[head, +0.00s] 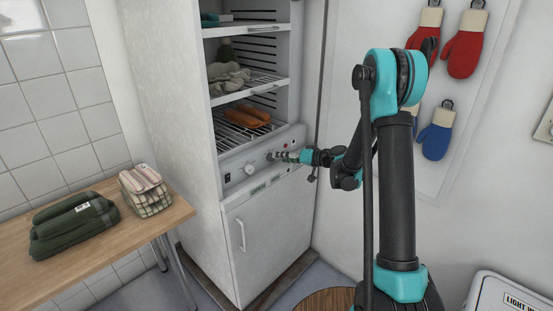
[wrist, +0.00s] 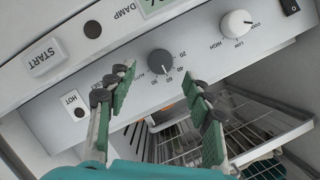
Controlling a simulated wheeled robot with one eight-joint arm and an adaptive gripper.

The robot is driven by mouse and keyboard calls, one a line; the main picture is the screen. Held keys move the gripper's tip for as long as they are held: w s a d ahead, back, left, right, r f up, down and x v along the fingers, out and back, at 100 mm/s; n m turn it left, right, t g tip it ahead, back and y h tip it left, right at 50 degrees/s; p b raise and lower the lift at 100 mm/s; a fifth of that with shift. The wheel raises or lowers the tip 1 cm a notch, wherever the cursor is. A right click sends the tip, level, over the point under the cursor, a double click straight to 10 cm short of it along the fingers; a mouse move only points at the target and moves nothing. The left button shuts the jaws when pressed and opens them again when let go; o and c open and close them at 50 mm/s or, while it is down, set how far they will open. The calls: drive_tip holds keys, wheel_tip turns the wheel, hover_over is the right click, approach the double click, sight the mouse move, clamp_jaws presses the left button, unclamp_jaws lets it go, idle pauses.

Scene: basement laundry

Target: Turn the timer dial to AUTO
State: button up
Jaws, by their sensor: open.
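The timer dial (wrist: 160,62) is a dark grey round knob on the drying cabinet's light control panel (wrist: 215,70). Numbers and the word AUTO are printed around it; I cannot make out where its pointer stands. In the head view the dial (head: 270,157) is small, just left of my gripper (head: 287,156). In the wrist view my gripper (wrist: 160,82) is open, its green-padded fingers apart, with the dial showing between and beyond the tips. No finger visibly touches the dial.
Beside the dial are a white knob (wrist: 237,24), a START button (wrist: 44,57) and a black switch (wrist: 290,5). Open wire shelves hold orange items (head: 241,116) above the panel. A wooden table (head: 110,240) with folded green cloth (head: 73,224) stands left. Mittens (head: 437,138) hang right.

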sight(271, 158)
drive_tip(key=shift+x, duration=1.85)
drive_tip(key=shift+s, duration=0.1)
drive_tip(key=shift+c, duration=0.4)
drive_tip(key=c, duration=1.1)
drive_tip(key=shift+m, duration=0.3)
drive_tip(key=m, duration=0.1)
drive_tip(key=m+g+y, duration=0.1)
drive_tip(key=m, duration=0.1)
drive_tip(key=shift+w+d+f+y, duration=0.1)
drive_tip(key=shift+w+f+y, duration=0.1)
drive_tip(key=shift+y, duration=0.1)
drive_tip(key=m+y, duration=0.1)
drive_tip(key=m, duration=0.1)
drive_tip(key=m+y, duration=0.1)
drive_tip(key=m, duration=0.1)
drive_tip(key=shift+d+f, duration=0.1)
drive_tip(key=shift+f, duration=0.1)
drive_tip(key=shift+m, duration=0.3)
